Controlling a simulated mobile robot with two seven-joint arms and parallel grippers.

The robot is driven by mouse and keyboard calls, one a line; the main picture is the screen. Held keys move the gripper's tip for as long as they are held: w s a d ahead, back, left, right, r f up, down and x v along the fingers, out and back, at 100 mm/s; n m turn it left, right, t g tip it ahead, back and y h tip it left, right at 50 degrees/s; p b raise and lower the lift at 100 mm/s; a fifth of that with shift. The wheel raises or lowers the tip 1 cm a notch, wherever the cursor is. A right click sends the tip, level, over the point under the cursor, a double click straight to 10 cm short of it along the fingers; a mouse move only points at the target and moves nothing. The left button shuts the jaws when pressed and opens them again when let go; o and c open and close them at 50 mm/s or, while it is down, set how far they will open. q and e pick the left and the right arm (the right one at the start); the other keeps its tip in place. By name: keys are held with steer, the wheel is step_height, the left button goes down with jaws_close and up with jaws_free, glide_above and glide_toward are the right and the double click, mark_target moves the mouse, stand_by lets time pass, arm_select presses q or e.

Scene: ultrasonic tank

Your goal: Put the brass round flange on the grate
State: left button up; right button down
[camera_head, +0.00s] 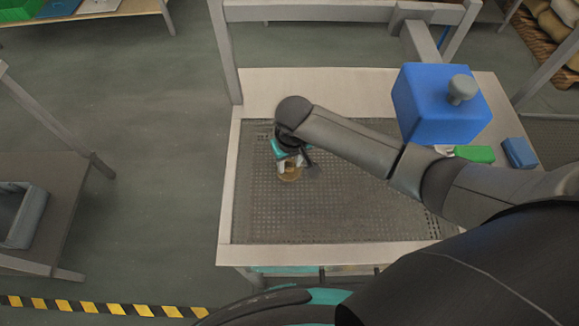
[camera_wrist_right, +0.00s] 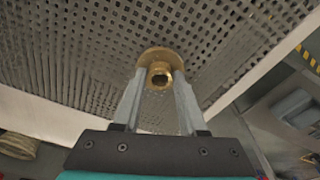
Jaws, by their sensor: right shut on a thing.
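The brass round flange (camera_head: 290,174) is a gold-coloured disc with a short hollow hub. In the wrist view the flange (camera_wrist_right: 160,66) sits between the fingertips of my right gripper (camera_wrist_right: 158,88), which is shut on it. In the head view my right gripper (camera_head: 291,165) points down over the left part of the grate (camera_head: 335,205), a grey perforated surface set in a pale frame. The flange is at or just above the grate; I cannot tell whether they touch. The grate also fills the back of the wrist view (camera_wrist_right: 60,45). My left gripper is not in view.
A blue box with a grey knob (camera_head: 440,105) stands at the right behind my arm. A green item (camera_head: 474,154) and a small blue block (camera_head: 520,153) lie on the right edge. A grey bin (camera_head: 22,215) stands on a side table at the left. The grate's front is clear.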

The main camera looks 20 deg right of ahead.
mark_target(292, 174)
steer(key=shift+f, duration=1.05)
steer(key=shift+f, duration=0.1)
steer(key=shift+c, duration=2.3)
jaws_free()
steer(key=shift+f, duration=0.1)
step_height(292, 174, up, 12)
steer(key=s+p, duration=0.1)
steer(key=p, duration=0.1)
steer(key=shift+s, duration=0.2)
steer(key=shift+d, duration=0.1)
